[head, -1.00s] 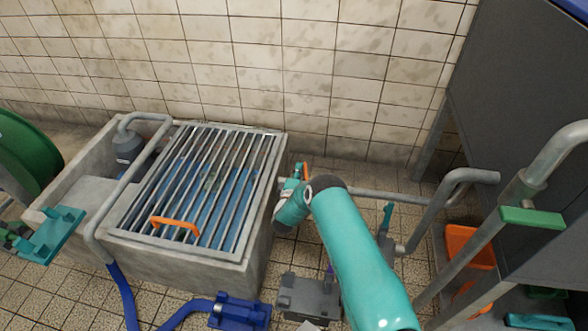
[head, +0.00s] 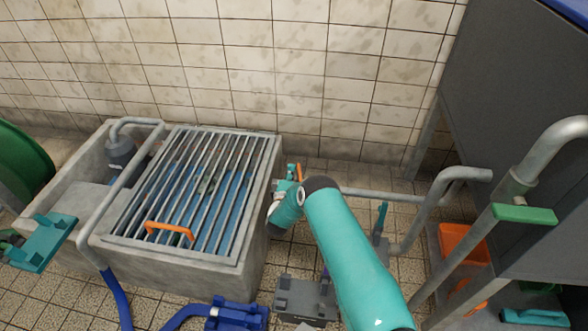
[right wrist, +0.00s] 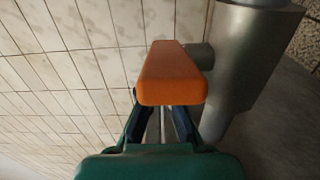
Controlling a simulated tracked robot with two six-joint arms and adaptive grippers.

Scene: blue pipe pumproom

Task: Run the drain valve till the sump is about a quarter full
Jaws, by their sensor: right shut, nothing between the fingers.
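The concrete sump (head: 185,277) stands at the left under a bar grating (head: 262,190). Blue water (head: 232,205) shows between the bars; its exact level is hard to judge from above. The orange drain valve lever (head: 299,172) is just right of the sump, mostly hidden behind my right arm. My right gripper (head: 291,178) is beside it. In the right wrist view the lever (right wrist: 172,75) lies directly ahead of my shut, empty fingers (right wrist: 162,118), overlapping their tips; whether they touch cannot be told. The grey valve body (right wrist: 245,60) is at the right. My left gripper is not in view.
A grey pipe (head: 385,194) runs right from the valve area. An orange bin (head: 462,247) and a grey cabinet (head: 510,150) stand at the right. A blue fitting (head: 236,316) and a grey block (head: 304,299) are on the floor in front. An orange handle (head: 170,229) is on the grating.

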